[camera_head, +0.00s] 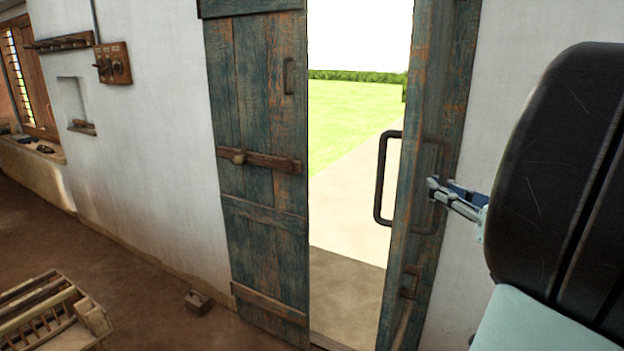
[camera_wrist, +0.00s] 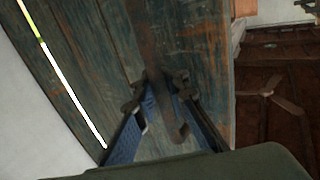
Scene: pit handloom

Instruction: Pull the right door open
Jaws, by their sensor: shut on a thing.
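The right door (camera_head: 428,90), a worn blue-green plank leaf, stands partly open at a steep angle to the head camera. A dark metal handle (camera_head: 381,178) sticks out past its left edge, and a brownish bar handle (camera_head: 424,231) is on its near face. My gripper (camera_head: 434,190) reaches in from the right at that near face. In the wrist view, my gripper (camera_wrist: 160,92) is shut on the handle bar (camera_wrist: 153,58), with a finger on each side. The door planks (camera_wrist: 200,50) fill the middle behind it. My wrist hides part of the wall at right.
The left door (camera_head: 262,110) stands left of the gap, with a wooden latch bar (camera_head: 262,161). Grass (camera_head: 345,105) and a path show through the gap. A slatted wooden frame (camera_head: 45,315) is at lower left. A small block (camera_head: 198,301) lies on the floor. Bare floor lies between them.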

